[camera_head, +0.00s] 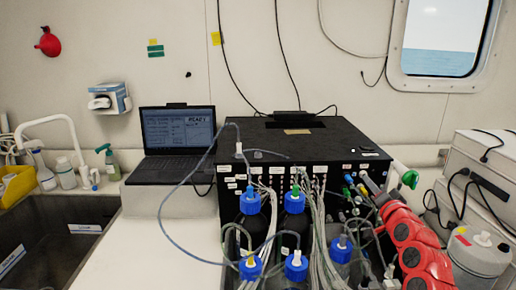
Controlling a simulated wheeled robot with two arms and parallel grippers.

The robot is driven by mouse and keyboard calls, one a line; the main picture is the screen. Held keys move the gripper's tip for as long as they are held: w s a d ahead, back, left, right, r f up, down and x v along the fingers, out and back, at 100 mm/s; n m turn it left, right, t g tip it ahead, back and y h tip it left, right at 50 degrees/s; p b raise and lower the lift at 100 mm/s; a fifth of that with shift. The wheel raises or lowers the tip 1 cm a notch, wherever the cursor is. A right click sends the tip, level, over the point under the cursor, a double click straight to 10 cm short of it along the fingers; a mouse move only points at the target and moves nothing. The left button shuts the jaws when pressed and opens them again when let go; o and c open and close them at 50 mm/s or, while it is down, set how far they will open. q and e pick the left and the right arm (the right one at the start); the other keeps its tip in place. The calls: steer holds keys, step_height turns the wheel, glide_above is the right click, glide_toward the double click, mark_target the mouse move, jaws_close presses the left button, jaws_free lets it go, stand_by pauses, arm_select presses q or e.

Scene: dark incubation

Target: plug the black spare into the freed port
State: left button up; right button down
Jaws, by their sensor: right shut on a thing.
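A black box (300,143) with a front panel full of labelled ports (345,170) stands at the centre. Many cables run down from its panel. My right arm, red and segmented, reaches up from the lower right. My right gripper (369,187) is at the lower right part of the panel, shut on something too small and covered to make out. Blue and green plug ends show close to it. I cannot pick out the black spare or the freed port among the cables. My left gripper is not in view.
Several bottles with blue caps (251,202) and tubes stand in front of the panel. A laptop (178,138) is open left of the box. A dark sink (40,235) is at the left. A white canister (478,256) stands at the right. The white counter (150,250) is clear at the front left.

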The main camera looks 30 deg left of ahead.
steer(key=shift+w+a+b, duration=0.4)
steer(key=shift+w+b, duration=0.15)
stand_by(0.9)
steer(key=c, duration=0.8)
jaws_free()
steer(key=shift+o, duration=0.2)
steer(key=b+v, duration=0.3)
steer(key=v, duration=1.4)
steer(key=shift+s+d, duration=0.15)
